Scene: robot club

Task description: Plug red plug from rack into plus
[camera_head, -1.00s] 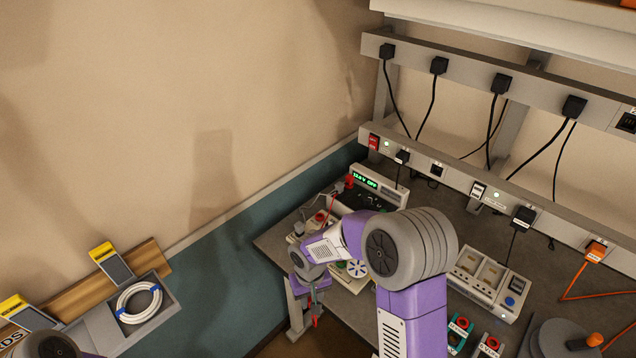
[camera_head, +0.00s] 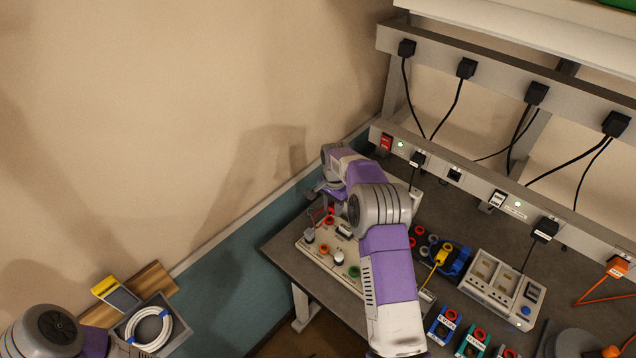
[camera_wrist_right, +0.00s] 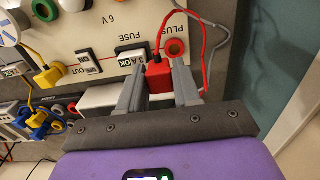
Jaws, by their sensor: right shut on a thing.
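My right gripper (camera_wrist_right: 158,88) is shut on the red plug (camera_wrist_right: 159,77), which has a red cable looping up from it. In the right wrist view the plug is just below the red-ringed socket marked PLUS (camera_wrist_right: 175,48), apart from it in the picture; their gap in depth is unclear. The socket is on a cream 6 V board, which also shows in the head view (camera_head: 318,258). In the head view my right gripper (camera_head: 318,191) is at the board's far left corner, its fingers partly hidden. A blue rack (camera_head: 459,263) holds a yellow plug. My left gripper is out of view.
The board carries a fuse (camera_wrist_right: 131,56), a switch (camera_wrist_right: 88,61) and several knobs. A grey multi-outlet box (camera_head: 497,287) is right of the rack. A rail with black plugs (camera_head: 467,69) runs behind. The teal wall panel (camera_head: 235,290) is close beside the table's left edge.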

